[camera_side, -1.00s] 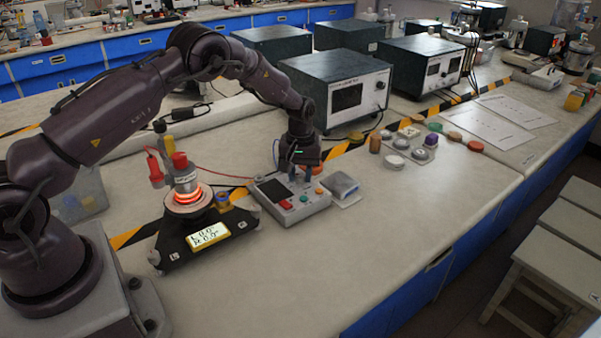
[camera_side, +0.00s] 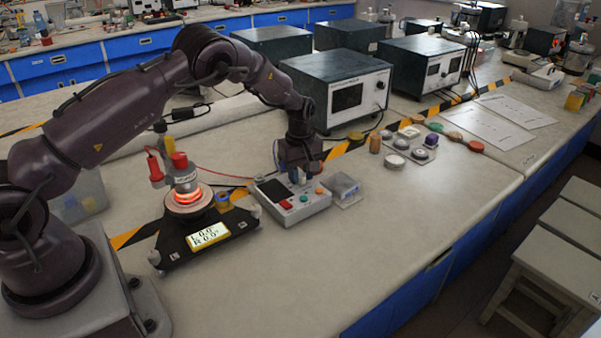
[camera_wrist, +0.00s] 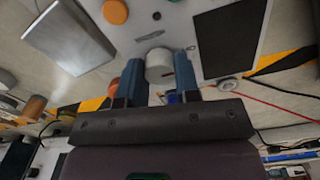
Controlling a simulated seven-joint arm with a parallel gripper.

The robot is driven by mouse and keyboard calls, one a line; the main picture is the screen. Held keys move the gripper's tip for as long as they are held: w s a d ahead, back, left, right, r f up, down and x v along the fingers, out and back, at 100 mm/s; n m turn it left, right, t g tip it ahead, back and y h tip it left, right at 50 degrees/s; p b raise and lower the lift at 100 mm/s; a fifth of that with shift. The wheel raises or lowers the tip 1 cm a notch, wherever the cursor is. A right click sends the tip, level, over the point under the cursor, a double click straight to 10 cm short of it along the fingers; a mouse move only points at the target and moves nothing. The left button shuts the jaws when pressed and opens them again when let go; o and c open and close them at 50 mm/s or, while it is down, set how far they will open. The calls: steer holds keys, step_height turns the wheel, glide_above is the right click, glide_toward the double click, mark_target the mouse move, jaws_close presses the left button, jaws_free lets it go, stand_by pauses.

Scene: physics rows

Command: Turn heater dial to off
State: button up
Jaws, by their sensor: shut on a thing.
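The heater dial is a pale grey round knob (camera_wrist: 159,66) on the control box (camera_side: 312,207), seen between my fingers in the wrist view. My gripper (camera_side: 294,177) is over the back part of this box in the side view, and the wrist view (camera_wrist: 159,75) shows its two blue fingers closed on either side of the knob. In the side view the fingers and the arm hide most of the dial, and I cannot read its setting. The heater (camera_side: 186,196) glows orange-red under a metal vessel (camera_side: 184,178) at left.
The box also has a dark screen (camera_side: 273,190), a red switch (camera_side: 285,204) and an orange button (camera_side: 319,190). A black stand with a lit display (camera_side: 208,236) is at left. The bench front is clear.

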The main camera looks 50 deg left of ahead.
mark_target(300, 174)
stand_by(0.3)
steer(key=o, duration=0.9)
steer(key=shift+o, duration=0.2)
step_height(300, 174, up, 13)
